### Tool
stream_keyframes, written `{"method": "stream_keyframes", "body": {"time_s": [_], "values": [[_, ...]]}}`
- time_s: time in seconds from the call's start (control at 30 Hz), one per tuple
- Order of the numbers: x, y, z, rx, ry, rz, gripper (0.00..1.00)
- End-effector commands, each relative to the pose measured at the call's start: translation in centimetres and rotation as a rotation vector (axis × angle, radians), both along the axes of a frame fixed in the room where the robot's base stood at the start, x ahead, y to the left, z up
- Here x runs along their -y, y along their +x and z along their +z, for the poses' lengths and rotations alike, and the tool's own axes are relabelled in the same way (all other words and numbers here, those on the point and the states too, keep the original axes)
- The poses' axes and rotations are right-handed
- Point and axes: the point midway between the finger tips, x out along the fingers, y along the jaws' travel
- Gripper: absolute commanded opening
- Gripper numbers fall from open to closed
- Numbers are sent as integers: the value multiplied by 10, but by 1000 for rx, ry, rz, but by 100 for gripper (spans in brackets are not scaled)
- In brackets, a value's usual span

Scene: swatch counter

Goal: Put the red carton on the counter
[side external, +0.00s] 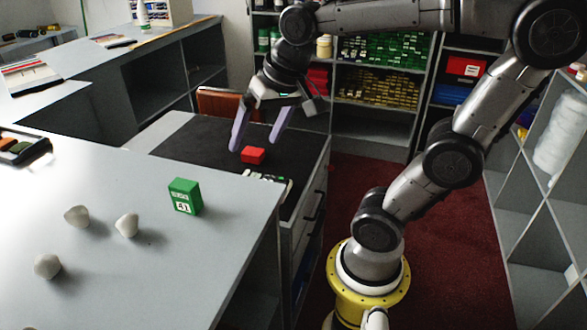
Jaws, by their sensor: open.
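The red carton (253,155) is a small red block lying on the dark top (185,142) of a lower drawer unit. My gripper (254,144) points down with its two pale purple fingers spread apart. Its fingertips are just above or around the red carton, one toward each side. I cannot tell the exact height gap, but nothing is held. The light grey counter (120,180) is in the left foreground, beside and nearer than the drawer unit.
On the counter stand a green carton (185,196) marked 41 and several whitish lumps (126,225). A dark tray (22,148) sits at its left edge. Small pale items (265,179) lie near the red carton. Shelves (385,70) stand behind.

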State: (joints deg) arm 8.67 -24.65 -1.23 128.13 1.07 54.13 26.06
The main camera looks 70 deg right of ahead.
Motion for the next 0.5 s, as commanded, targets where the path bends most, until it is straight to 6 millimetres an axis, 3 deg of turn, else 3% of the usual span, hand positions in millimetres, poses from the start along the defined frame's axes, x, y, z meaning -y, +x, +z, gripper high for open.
{"method": "stream_keyframes", "body": {"time_s": [0.1,0.2,0.33,0.5], "values": [[-20,-40,-14,31,-96,256,98],[-28,-62,-27,49,-162,416,98],[-33,-77,-37,62,-211,533,100],[-34,-81,-40,65,-226,570,100]]}}
